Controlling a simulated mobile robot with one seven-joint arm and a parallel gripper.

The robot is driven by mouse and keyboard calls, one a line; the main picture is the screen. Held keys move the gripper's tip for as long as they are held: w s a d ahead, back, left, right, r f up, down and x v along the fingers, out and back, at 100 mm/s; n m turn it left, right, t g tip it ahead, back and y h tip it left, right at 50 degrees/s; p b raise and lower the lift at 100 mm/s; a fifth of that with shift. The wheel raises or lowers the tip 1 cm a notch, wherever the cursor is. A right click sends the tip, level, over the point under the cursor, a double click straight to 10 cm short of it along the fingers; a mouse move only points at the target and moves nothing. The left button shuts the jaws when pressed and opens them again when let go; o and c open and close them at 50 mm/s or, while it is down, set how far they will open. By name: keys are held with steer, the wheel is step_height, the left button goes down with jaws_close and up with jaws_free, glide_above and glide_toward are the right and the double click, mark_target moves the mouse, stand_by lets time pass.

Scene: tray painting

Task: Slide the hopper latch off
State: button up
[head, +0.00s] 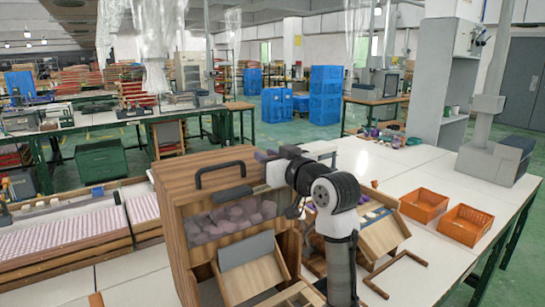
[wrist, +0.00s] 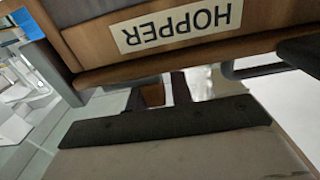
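The hopper (head: 185,185) is a wooden box with a black handle (head: 220,168) on top and a clear front window showing pinkish lumps. A dark bar (head: 233,194) lies on its upper front; I cannot tell whether this is the latch. My gripper (head: 266,155) is at the hopper's upper right edge. In the wrist view, the upside-down HOPPER label (wrist: 180,28) is ahead of my gripper (wrist: 158,94). Its dark fingers look apart, with brown showing between them and nothing clearly held. My arm hides part of the hopper's right side.
A wooden bin (head: 380,238) stands right of the hopper, with an L-shaped wooden piece (head: 400,268) before it. Two orange baskets (head: 424,205) (head: 466,224) sit on the white table (head: 425,180). Trays of pink-and-white pieces (head: 70,237) lie at left.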

steer(key=o, duration=0.3)
steer(key=shift+s+a, duration=0.1)
steer(key=shift+a, duration=0.05)
steer(key=shift+s+d, duration=0.25)
steer(key=shift+d, duration=0.1)
steer(key=b+v, duration=0.4)
steer(key=v, duration=0.9)
